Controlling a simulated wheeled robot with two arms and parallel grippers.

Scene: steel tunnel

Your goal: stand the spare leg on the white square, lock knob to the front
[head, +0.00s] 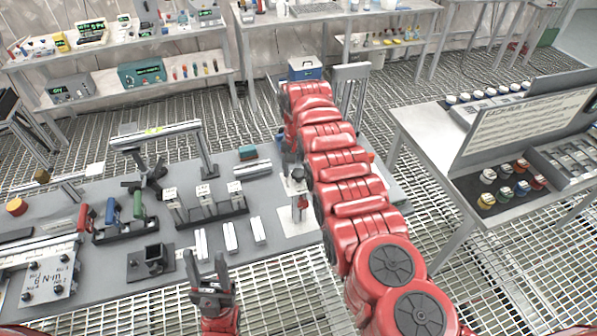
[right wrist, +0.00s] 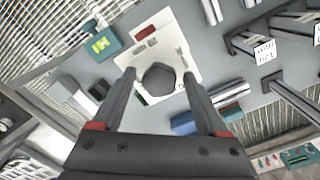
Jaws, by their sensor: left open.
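The white square (head: 292,228) lies on the grey table, partly covered by my right arm in the head view. It also shows in the right wrist view (right wrist: 188,62). A dark six-sided end (right wrist: 158,79), seemingly the spare leg seen from above, is over the square between my right fingers. A small red part (right wrist: 146,32) shows towards the square's front edge; I cannot tell whether it is the lock knob. My right gripper (right wrist: 158,73) is open, with gaps on both sides of the dark end. My left gripper (head: 210,262) is open and empty at the table's front edge.
White bars (head: 230,237) and a row of labelled blocks (head: 205,205) are left of the square. A teal box with a yellow label (right wrist: 101,44) is close beside it in the wrist view. A side table (head: 430,135) stands at right.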

